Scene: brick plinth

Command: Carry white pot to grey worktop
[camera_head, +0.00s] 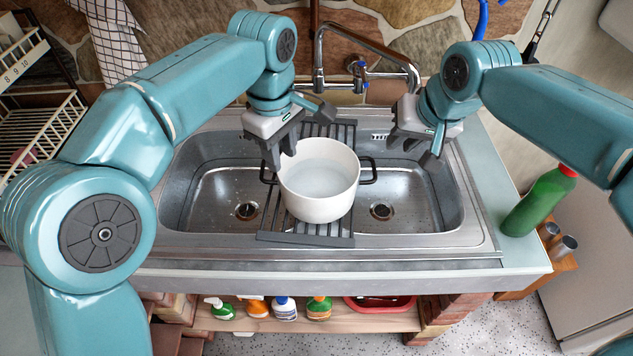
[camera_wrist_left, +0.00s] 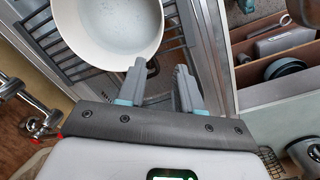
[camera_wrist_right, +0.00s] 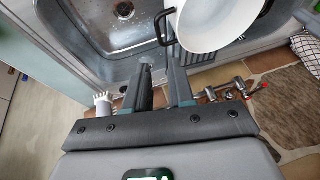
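The white pot (camera_head: 320,190) stands upright on a dark slatted rack (camera_head: 305,235) across the middle of the sink. It has a dark handle on each side, and its inside looks pale blue. My left gripper (camera_head: 292,142) is open at the pot's left handle; in the left wrist view the handle shows close to one finger, and I cannot tell whether they touch. My right gripper (camera_head: 416,146) is open and empty, beyond the right handle and apart from it. Pale grey worktop (camera_head: 490,165) lies right of the sink; another grey surface (camera_head: 15,300) shows at far left.
A steel tap (camera_head: 365,60) rises behind the pot, between my arms. A green bottle (camera_head: 540,200) stands at the right worktop's edge. A dish rack (camera_head: 40,120) is at the left. Several bottles (camera_head: 285,308) stand on a shelf below. Both sink basins are empty.

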